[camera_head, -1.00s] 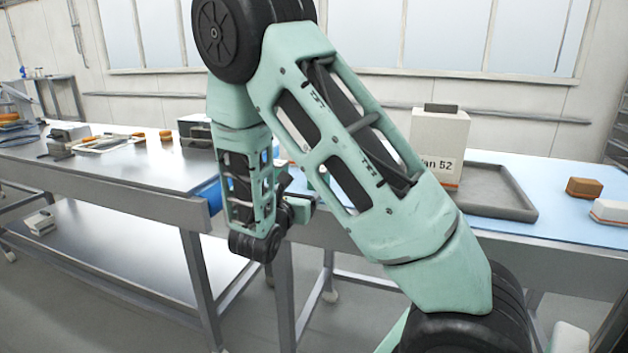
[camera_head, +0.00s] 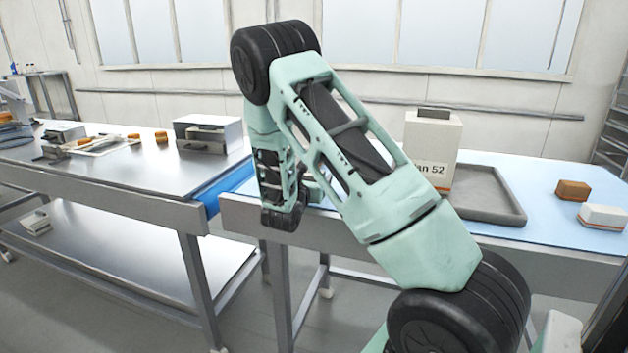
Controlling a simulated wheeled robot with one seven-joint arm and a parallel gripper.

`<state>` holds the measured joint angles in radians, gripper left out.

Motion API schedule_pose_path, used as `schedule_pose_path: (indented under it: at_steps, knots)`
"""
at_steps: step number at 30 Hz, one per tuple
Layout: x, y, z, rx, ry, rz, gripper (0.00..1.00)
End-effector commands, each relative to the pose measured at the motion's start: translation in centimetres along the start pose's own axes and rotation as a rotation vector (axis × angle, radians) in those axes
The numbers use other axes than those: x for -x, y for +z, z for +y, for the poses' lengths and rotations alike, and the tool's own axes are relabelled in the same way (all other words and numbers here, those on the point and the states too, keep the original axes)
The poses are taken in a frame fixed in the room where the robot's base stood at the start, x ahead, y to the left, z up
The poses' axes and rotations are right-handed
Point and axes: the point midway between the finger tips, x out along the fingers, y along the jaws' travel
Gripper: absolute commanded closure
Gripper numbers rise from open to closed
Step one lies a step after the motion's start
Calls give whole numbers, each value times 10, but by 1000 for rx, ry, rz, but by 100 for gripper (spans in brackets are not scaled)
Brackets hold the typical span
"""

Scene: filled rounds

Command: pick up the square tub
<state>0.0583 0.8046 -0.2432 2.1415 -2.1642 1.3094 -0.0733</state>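No object shows clearly as a square tub, and I cannot tell which thing it is. A tall, pale, square-sided container (camera_head: 446,142) with a dark top piece and a label ending in "52" stands at the back of the right table, partly behind my arm. A small white box (camera_head: 604,216) with an orange band sits at the right edge. My gripper (camera_head: 312,190) is mostly hidden behind my arm's forearm and wrist, near the left end of the right table. Its fingers cannot be made out, nor anything in them.
A shallow grey tray (camera_head: 508,214) lies on the right table's light blue top beside the tall container. A brown block (camera_head: 573,190) sits right of it. The left metal table (camera_head: 130,182) holds a metal box (camera_head: 208,133) and several small items. My arm blocks the right table's left part.

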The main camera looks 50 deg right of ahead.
Motion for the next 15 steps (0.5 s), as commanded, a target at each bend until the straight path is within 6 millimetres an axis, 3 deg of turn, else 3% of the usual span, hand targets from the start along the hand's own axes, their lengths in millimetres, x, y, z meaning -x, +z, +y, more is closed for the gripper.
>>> schedule_pose_path:
  at_steps: [6,11,12,15]
  knots:
    - [-1,-1,0,0,0,0,24]
    - [0,-1,0,0,0,0,68]
    - [0,-1,0,0,0,0,73]
    - [0,0,0,0,0,0,73]
